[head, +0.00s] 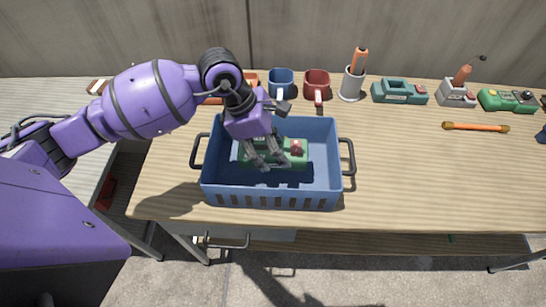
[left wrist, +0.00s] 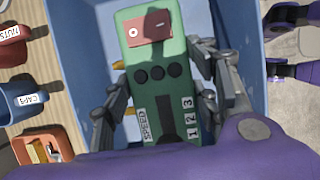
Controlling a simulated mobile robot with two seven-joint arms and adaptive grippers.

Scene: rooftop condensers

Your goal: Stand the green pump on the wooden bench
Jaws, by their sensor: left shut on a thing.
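The green pump (head: 304,159) lies inside a blue crate (head: 272,198), which stands on the wooden bench (head: 430,185). My left gripper (head: 270,162) reaches down into the crate and is shut on the pump. In the left wrist view, the fingers of the left gripper (left wrist: 158,75) press on both long sides of the green pump (left wrist: 157,55). This view shows its red block, a row of dark buttons and a "SPEED 1 2 3" label. The gripper hides part of the pump in the head view. My right gripper is not in view.
Along the back of the bench stand a blue bin (head: 281,82), a red bin (head: 317,84), a grey holder (head: 352,85), a teal device (head: 399,92) and another green device (head: 507,100). An orange tool (head: 476,127) lies at right.

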